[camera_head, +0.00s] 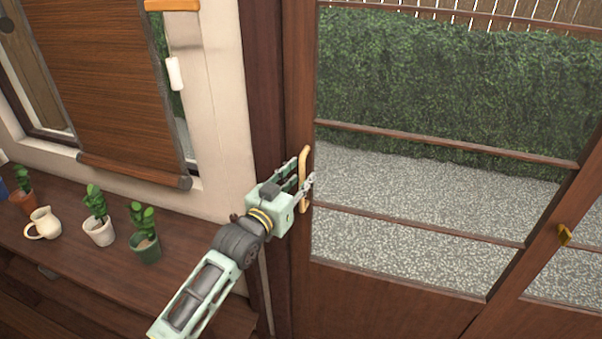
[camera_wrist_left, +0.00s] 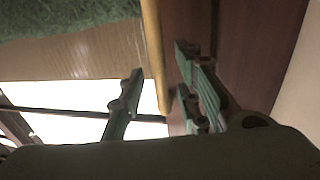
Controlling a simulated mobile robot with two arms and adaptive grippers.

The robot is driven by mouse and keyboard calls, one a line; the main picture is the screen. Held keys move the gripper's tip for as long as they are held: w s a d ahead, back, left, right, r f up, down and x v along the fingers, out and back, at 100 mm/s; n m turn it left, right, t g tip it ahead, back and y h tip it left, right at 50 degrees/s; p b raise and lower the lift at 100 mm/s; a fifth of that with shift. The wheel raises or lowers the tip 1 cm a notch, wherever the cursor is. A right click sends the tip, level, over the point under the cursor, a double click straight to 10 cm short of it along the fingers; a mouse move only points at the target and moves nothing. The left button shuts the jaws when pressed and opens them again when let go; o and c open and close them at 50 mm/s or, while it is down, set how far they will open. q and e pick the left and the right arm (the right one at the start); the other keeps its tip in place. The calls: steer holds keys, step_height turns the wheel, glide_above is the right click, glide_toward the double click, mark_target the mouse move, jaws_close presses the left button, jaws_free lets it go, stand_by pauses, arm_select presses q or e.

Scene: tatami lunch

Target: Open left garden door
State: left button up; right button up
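The left garden door (camera_head: 385,296) is a brown wooden frame with large glass panes, and it looks closed. Its long golden vertical handle (camera_head: 304,153) is on its left stile; it also shows in the left wrist view (camera_wrist_left: 153,45). My left gripper (camera_head: 306,172) is at the handle, with its fingers on either side of the bar. In the left wrist view (camera_wrist_left: 158,65) the fingers are well apart, and the bar lies between them, closer to the right finger. I cannot tell whether a finger touches it. My right gripper is in neither view.
A wooden counter (camera_head: 85,265) stands at the left with a cream jug (camera_head: 43,224) and several potted plants (camera_head: 145,240). A rolled blind (camera_head: 100,80) hangs above it. Another door with a small gold handle (camera_head: 564,235) is at the right. Gravel and a hedge lie beyond the glass.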

arm_select(q)
steer(key=shift+x, duration=0.8)
jaws_close()
